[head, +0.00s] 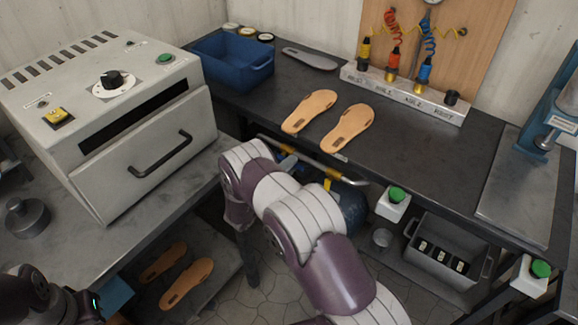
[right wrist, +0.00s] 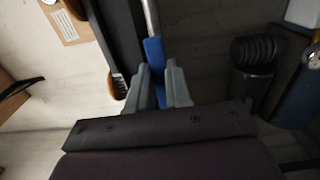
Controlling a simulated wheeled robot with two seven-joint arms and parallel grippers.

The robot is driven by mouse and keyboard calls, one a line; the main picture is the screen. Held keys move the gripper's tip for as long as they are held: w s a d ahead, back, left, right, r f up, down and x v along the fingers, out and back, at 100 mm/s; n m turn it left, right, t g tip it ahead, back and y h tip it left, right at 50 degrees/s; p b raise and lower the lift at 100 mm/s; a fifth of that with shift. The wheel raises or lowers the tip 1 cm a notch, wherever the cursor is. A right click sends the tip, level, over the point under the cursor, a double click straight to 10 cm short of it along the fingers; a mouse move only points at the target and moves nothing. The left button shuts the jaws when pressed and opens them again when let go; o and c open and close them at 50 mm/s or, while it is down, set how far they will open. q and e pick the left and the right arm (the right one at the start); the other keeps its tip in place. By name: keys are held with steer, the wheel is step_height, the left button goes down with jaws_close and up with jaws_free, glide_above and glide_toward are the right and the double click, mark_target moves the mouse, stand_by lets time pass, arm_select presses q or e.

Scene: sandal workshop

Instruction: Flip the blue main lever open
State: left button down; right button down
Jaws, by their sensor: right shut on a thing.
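The blue main lever (right wrist: 153,48) shows in the right wrist view as a blue grip on a thin metal rod. My right gripper (right wrist: 158,78) is shut on the blue grip, with one grey finger on each side of it. The rod runs up out of the picture from the grip. In the head view my right arm reaches to the bench's front edge, and the gripper and lever cannot be made out clearly there. Only a part of my left arm shows at the lower left of the head view; its gripper is out of view.
A yellow pipe (head: 345,178) and a blue tank (head: 354,208) lie under the dark bench (head: 440,145). Green buttons on white boxes (head: 395,200) line its front. A grey crate (head: 447,249) stands below. The oven (head: 115,110) is at the left. Tan soles (head: 309,111) lie on the bench.

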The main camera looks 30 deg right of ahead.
steer(key=c, duration=1)
jaws_free()
steer(key=shift+c, duration=0.2)
steer(key=shift+a, duration=0.15)
steer(key=b+v, duration=0.1)
steer(key=v, duration=1.1)
steer(key=shift+a, duration=0.25)
steer(key=shift+s, duration=0.1)
